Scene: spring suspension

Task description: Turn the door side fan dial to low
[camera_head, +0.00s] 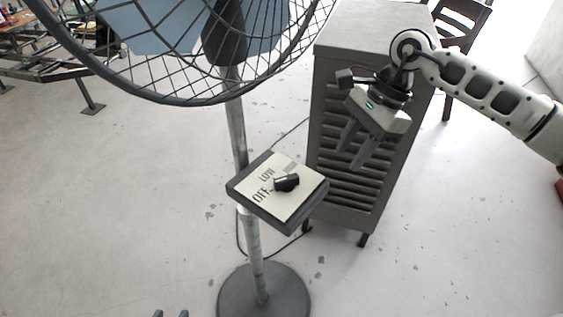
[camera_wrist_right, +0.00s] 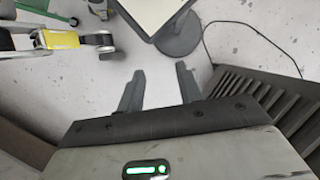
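The fan's control box (camera_head: 262,205) is a dark tilted box with a pale face marked LOW and OFF, mounted on the fan pole. Its black dial (camera_head: 286,182) sits right of the lettering; its exact setting is unclear. My right gripper (camera_head: 352,150) is open and empty, above and to the right of the dial, apart from it. Its spread fingers also show in the right wrist view (camera_wrist_right: 159,82), with part of the box's face (camera_wrist_right: 152,12) at the top edge.
The fan's wire cage (camera_head: 180,92) hangs above the box, and its pole (camera_head: 235,125) runs down to a round base (camera_head: 264,295). A grey louvred cabinet (camera_head: 365,25) stands right behind the box. The floor left of the pole is clear.

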